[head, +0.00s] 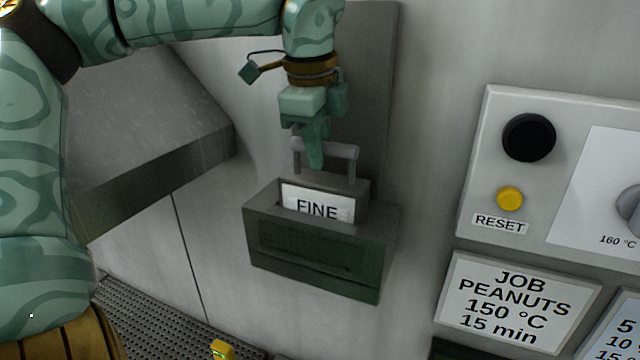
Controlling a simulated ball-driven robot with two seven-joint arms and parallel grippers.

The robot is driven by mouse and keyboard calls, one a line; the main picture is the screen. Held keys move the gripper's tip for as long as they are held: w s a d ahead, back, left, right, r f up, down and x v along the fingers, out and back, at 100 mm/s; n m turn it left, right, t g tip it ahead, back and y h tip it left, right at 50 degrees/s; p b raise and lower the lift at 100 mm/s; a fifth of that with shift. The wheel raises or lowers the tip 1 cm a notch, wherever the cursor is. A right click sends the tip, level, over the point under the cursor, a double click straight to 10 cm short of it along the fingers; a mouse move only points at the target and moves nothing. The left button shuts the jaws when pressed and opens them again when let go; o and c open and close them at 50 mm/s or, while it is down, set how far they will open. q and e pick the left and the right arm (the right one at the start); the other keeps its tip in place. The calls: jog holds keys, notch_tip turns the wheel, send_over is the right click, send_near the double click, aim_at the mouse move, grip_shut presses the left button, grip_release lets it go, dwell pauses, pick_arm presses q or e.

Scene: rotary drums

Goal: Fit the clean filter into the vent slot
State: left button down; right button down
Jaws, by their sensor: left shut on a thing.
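The filter (353,187) is a grey block with a bar handle on top and a white label reading FINE. It stands upright in the vent slot (312,254), a dark grey box on the wall, with its upper part showing above the rim. Its lower part is hidden inside the box. My left gripper (316,155) comes down from above and is shut on the filter's handle. I cannot tell whether the filter is fully seated. My right gripper is not in view.
A control panel (477,190) with a black knob and a yellow reset button (510,198) is on the right. Below it is a job card (515,303). A grey sloping chute (150,150) juts out on the left. A dark perforated surface (150,315) lies below.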

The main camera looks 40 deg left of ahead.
aim_at(317, 177)
pick_arm(q)
jog(key=f, duration=0.1)
jog(key=f+p, duration=0.1)
jog(key=f, duration=0.3)
jog(key=shift+a+p, duration=0.25)
jog(key=shift+p, duration=0.05)
jog(key=shift+d+f, duration=0.1)
jog(key=shift+f+b, duration=0.1)
jog(key=shift+b, duration=0.2)
jog(key=c, duration=1.3)
grip_release()
